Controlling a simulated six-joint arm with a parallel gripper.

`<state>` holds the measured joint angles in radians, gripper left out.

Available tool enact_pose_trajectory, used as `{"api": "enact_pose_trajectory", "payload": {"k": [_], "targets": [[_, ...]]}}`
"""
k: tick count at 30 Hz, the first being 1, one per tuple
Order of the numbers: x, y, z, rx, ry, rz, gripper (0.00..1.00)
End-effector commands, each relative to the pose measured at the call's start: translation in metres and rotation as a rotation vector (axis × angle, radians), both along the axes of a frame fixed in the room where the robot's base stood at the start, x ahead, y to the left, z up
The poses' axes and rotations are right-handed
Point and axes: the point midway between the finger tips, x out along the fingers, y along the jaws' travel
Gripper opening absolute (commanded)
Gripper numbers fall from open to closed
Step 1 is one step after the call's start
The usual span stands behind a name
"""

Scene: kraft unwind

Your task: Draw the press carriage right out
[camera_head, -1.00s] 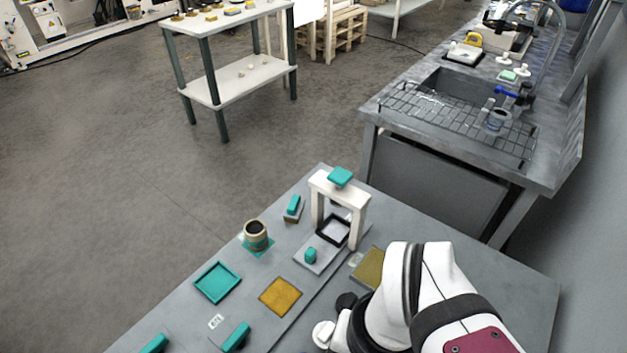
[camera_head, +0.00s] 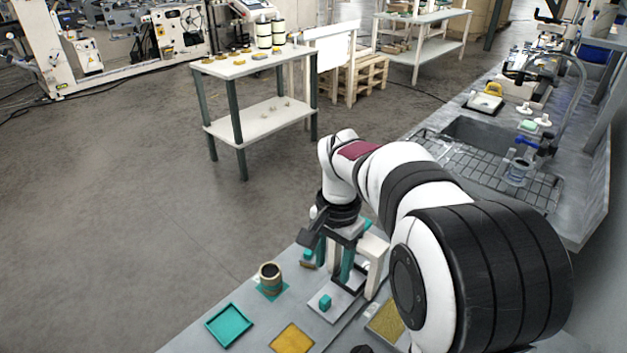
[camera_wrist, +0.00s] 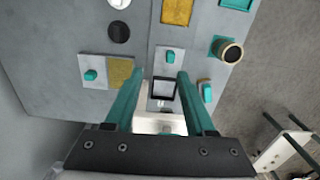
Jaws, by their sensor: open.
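The press is a white arch (camera_head: 373,262) on the bench, partly hidden behind my gripper in the head view. Its carriage is a grey plate (camera_head: 318,313) with a teal knob (camera_head: 325,302) and a black square frame, and it sticks out at the arch's front. In the wrist view the carriage shows with its teal knob (camera_wrist: 170,56) and black frame (camera_wrist: 163,88), the frame beside the white arch (camera_wrist: 150,122). My gripper (camera_wrist: 159,71) is open and empty, its two teal fingers spread on either side of the carriage in that view. Contact cannot be told.
A dark-topped cup (camera_head: 270,280) stands on a teal mat left of the press. A teal tray (camera_head: 228,325) and an ochre pad (camera_head: 292,338) lie in front. Another ochre pad (camera_head: 386,322) lies to the right.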

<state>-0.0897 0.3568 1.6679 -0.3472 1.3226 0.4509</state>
Motion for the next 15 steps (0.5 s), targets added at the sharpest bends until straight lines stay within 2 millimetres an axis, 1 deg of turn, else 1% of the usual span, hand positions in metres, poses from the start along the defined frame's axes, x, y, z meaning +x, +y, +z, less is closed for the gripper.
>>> {"api": "enact_pose_trajectory", "payload": {"k": [1,3,4,8,11,15], "targets": [[0.018,0.003,-0.012,-0.009,0.002,-0.016,0.55],[0.034,0.005,-0.022,-0.018,-0.002,-0.035,0.55],[0.038,0.006,-0.024,-0.020,-0.004,-0.039,0.55],[0.040,0.006,-0.043,-0.024,-0.002,-0.044,0.55],[0.040,0.006,-0.070,-0.023,0.000,-0.044,0.55],[0.039,0.006,-0.112,-0.022,-0.001,-0.042,0.55]]}}
